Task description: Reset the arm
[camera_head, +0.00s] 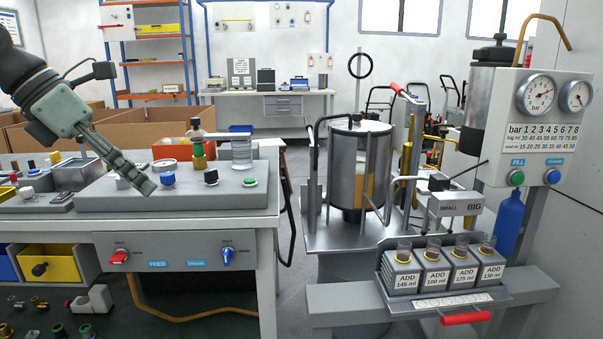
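My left arm comes in from the upper left. Its gripper (146,186) points down and to the right over the left part of the grey control panel (215,196) on the workbench. Its two fingers lie close together, with nothing seen between them. The fingertips are near a blue knob (168,180) in this view; I cannot tell whether they touch the panel. My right gripper is not in view.
The panel also bears a black knob (211,177), a green knob (250,182) and a clear cylinder (241,152). A metal tank (360,165) stands right of the bench. A gauge panel (545,120) is at far right, above labelled grey blocks (437,274).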

